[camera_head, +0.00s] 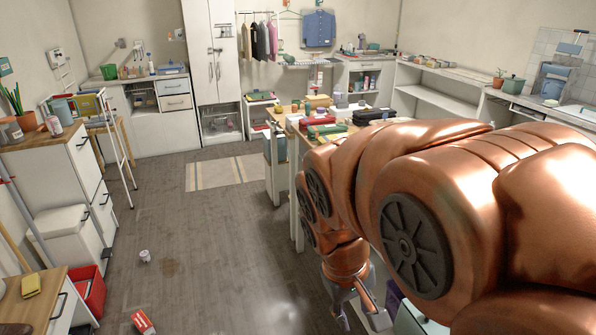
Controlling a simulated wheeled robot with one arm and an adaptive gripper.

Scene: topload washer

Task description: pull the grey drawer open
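Two small drawer fronts sit one above the other in the white cabinet at the back left. The upper drawer front (174,87) looks pale grey, and the lower drawer front (176,103) looks more beige. Both look shut, with dark handles. I cannot tell for sure which drawer is the grey one. My gripper (357,309) points down at the lower middle, beside the worktable and far from these drawers. Its fingers look apart with nothing between them. My copper-coloured arm hides much of the right side.
A worktable (283,123) with boxes stands left of my arm. A striped rug (226,173) lies on the open floor. A small cup (145,256) and a red-and-white carton (143,322) lie on the floor. A red bin (90,294) and white cabinets line the left.

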